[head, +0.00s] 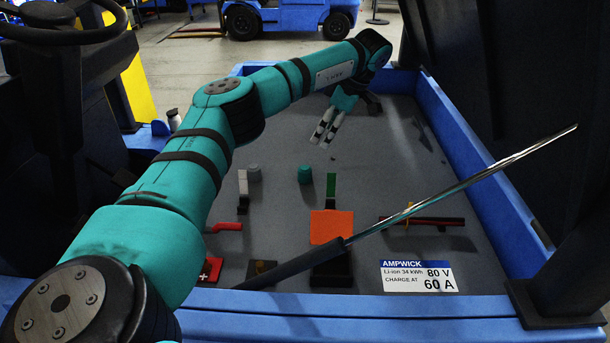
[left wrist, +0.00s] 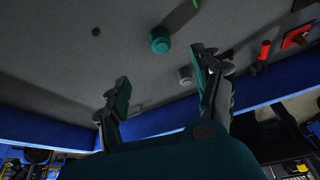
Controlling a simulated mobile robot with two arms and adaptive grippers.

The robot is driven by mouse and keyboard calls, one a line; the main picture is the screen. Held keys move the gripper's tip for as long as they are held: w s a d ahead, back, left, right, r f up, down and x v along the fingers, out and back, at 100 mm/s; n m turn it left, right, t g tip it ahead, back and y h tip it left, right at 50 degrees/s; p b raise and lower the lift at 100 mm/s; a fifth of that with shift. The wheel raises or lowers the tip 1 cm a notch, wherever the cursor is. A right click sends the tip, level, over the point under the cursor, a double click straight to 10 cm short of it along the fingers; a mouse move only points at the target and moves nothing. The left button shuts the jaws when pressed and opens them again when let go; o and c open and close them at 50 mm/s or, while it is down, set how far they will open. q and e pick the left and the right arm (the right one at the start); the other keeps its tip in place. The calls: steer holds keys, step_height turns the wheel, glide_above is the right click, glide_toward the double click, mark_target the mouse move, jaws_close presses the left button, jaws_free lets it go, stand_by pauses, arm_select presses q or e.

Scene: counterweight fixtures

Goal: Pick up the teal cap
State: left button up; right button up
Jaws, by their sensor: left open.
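The teal cap (head: 305,174) stands on the grey floor of the blue-walled tray, between a grey cap (head: 254,173) and a green upright piece (head: 331,185). In the left wrist view the teal cap (left wrist: 160,41) lies beyond the fingertips, with the grey cap (left wrist: 185,76) lower and to its right. My left gripper (head: 323,140) is open and empty, reaching down over the tray, above and right of the teal cap in the head view. Its spread fingers (left wrist: 162,72) show in the left wrist view, apart from the cap. My right gripper is not in view.
A metal rod with a dark grip (head: 460,190) slants across the right front. An orange block (head: 330,226), a red handle (head: 224,227) and a red bar (head: 430,221) are nearer the front. Blue walls (head: 455,130) bound the tray. Its right rear floor is mostly clear.

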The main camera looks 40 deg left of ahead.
arm_select(q)
glide_toward(306, 168)
steer(key=x, duration=0.5)
steer(key=shift+w+a+p, duration=0.15)
steer(key=shift+a+p, duration=0.05)
steer(key=shift+p, duration=0.1)
steer(key=shift+p+x, duration=0.5)
steer(key=shift+x, duration=2.2)
steer(key=shift+d, duration=0.15)
steer(key=c, duration=0.8)
